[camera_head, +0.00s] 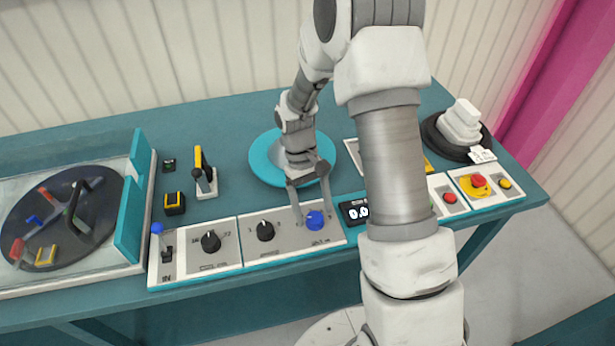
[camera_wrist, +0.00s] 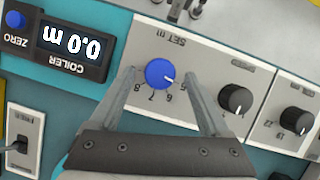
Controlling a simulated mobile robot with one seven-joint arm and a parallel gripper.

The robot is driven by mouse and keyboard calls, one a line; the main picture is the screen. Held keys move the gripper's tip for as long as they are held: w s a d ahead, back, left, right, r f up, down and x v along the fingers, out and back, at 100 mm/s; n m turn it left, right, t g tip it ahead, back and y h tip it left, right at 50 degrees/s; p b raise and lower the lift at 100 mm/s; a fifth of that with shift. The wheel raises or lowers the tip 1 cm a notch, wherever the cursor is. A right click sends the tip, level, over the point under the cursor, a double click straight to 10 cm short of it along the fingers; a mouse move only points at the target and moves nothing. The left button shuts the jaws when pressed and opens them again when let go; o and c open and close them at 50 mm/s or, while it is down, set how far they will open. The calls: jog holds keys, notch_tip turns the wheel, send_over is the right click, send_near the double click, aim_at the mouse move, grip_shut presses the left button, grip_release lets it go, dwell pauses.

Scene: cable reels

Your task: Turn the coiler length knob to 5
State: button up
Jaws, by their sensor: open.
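The blue coiler length knob (camera_head: 315,221) sits on the right of the front panel. It shows in the wrist view (camera_wrist: 159,74) on a grey plate marked "SET m", with numbers around it. The knob's white pointer line points right and slightly down in the wrist view; I cannot tell exactly which number it meets. My gripper (camera_head: 313,214) is open, pointing down at the knob. In the wrist view its two fingers (camera_wrist: 158,78) stand on either side of the knob, with visible gaps. The coiler display (camera_wrist: 72,47) reads 0.0 m, upside down there.
Two black knobs (camera_head: 265,230) (camera_head: 210,241) and a blue-tipped lever (camera_head: 157,228) are left of the blue knob. A blue ZERO button (camera_wrist: 15,19) is beside the display. A red emergency button (camera_head: 478,181) is at the right. A teal disc (camera_head: 262,165) lies behind the gripper.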

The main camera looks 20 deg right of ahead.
jog(key=p+v, duration=0.1)
jog(key=v, duration=1.5)
jog(key=shift+r, duration=0.25)
jog(key=s+d+r+m+t, duration=0.1)
jog(key=s+r+t, duration=0.3)
jog(key=s+r, duration=0.55)
jog(key=s+r+m+t+y, duration=0.1)
jog(key=s+r+t, duration=0.3)
jog(key=s, duration=0.7)
jog(key=shift+s+d+r+m+t, duration=0.2)
jog(key=shift+s+d+m+t, duration=0.15)
jog(key=shift+t, duration=0.65)
jog(key=shift+w, duration=0.1)
